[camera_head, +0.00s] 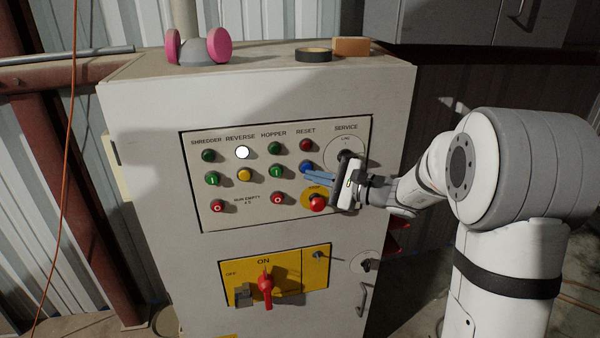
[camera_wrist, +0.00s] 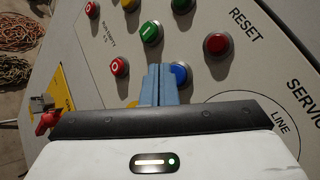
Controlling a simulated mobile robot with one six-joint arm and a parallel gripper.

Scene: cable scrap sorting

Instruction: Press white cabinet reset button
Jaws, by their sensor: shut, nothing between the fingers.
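The white cabinet (camera_head: 150,130) faces me with a control panel (camera_head: 225,220) on its front. Under the panel's RESET label sit a dark red lamp or button (camera_head: 305,145) and, below it, a blue button (camera_head: 306,167). In the wrist view the blue button (camera_wrist: 180,75) shows just right of my fingertips, partly hidden by them; the dark red one (camera_wrist: 216,44) is farther up and right. My gripper (camera_head: 306,176) is shut and empty, its blue fingers pointing at the panel close to the blue button. I cannot tell whether they touch it.
Several other round controls surround the fingers, including a green button (camera_head: 275,171), a red emergency-stop knob (camera_head: 317,203) and a white lit lamp (camera_head: 242,152). A red-handled switch (camera_head: 265,284) is lower. A pink respirator (camera_head: 198,47), black tape (camera_head: 314,54) and an orange block (camera_head: 350,46) lie on top.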

